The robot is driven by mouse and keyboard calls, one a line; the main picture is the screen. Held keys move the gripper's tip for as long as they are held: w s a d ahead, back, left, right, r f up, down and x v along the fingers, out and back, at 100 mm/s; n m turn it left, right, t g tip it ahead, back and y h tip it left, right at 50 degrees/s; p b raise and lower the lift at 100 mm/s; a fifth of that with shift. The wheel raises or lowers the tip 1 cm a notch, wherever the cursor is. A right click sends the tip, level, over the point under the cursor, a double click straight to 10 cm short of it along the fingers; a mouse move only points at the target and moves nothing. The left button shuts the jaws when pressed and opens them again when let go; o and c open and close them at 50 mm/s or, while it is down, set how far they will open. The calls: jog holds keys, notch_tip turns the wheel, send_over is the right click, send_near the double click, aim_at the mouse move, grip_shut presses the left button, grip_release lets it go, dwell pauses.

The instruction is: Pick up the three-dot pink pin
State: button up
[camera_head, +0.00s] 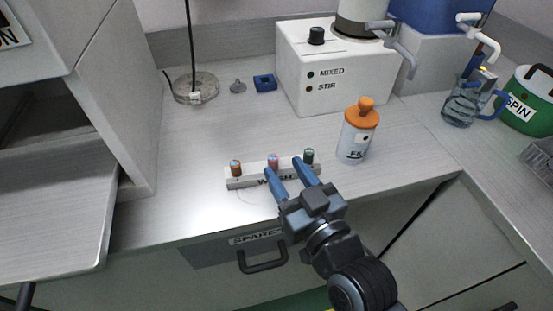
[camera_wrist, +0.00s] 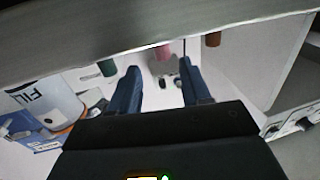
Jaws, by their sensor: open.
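The pink pin (camera_head: 273,160) stands upright in the middle of a pale rack (camera_head: 233,184) on the grey counter. Its dots are too small to tell. An orange-brown pin (camera_head: 236,167) stands at the rack's left and a green pin (camera_head: 309,156) at its right. My gripper (camera_head: 283,167) is open, its blue fingers reaching over the rack's front, close to the pink pin. In the wrist view, the pink pin (camera_wrist: 163,53) shows beyond the gap between the open fingers (camera_wrist: 161,69). I see no contact.
A white bottle with an orange top (camera_head: 355,137) stands close right of the rack. A white mixer box (camera_head: 335,80) is behind. A blue block (camera_head: 265,82) and a grey cone (camera_head: 238,86) lie further back. The counter left of the rack is clear.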

aim_at(275, 162)
jog(key=x, duration=0.5)
jog(key=shift+a+f+p, duration=0.2)
jog(key=shift+a+p, duration=0.1)
jog(key=shift+p, duration=0.1)
grip_shut()
